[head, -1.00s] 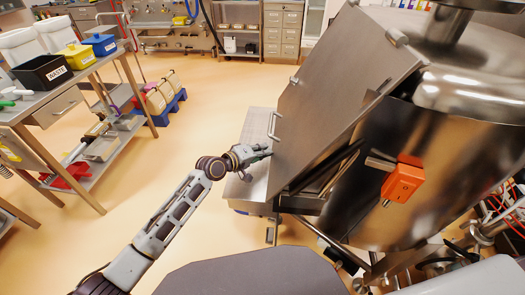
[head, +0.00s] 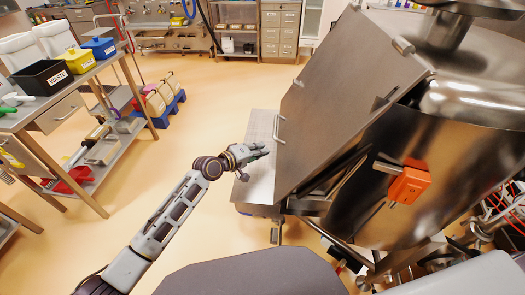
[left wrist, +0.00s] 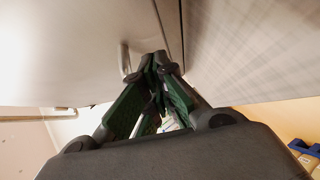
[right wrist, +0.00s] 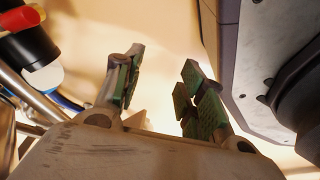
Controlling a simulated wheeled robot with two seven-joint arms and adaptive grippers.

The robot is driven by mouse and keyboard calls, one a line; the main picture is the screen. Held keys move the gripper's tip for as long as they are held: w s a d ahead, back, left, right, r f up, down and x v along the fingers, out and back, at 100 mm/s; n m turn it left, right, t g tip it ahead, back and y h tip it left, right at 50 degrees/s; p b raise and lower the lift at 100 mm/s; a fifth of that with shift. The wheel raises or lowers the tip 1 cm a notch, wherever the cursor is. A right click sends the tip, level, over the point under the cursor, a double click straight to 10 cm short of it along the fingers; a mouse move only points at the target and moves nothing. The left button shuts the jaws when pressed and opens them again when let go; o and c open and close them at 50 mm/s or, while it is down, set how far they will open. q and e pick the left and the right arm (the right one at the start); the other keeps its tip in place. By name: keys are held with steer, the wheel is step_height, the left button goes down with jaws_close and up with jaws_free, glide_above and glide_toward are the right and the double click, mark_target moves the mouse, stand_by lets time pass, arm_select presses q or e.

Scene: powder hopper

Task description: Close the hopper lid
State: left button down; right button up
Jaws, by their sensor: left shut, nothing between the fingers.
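The hopper lid (head: 335,95) is a large flat steel panel standing tilted open against the left side of the steel hopper (head: 375,200). A bar handle (head: 279,130) sits on its left edge and also shows in the left wrist view (left wrist: 125,60). My left gripper (head: 262,151) is just left of the lid's lower left edge, below the handle. In the left wrist view its fingers (left wrist: 158,62) are together and empty, close to the panel; contact cannot be told. My right gripper (right wrist: 160,88) is open and empty in the right wrist view; it is out of the head view.
An orange box with a lever (head: 408,185) is on the hopper's side. A steel platform (head: 257,185) stands below my left gripper. The floor between is clear.

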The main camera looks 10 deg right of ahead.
arm_select(q)
steer(key=shift+v, duration=1.25)
steer(key=p+v, duration=0.1)
steer(key=v, duration=0.6)
steer(key=shift+a+r, duration=0.25)
arm_select(e)
steer(key=shift+s+d+f, duration=0.4)
steer(key=shift+s+d, duration=0.2)
steer(key=shift+s, duration=0.05)
steer(key=shift+s, duration=0.25)
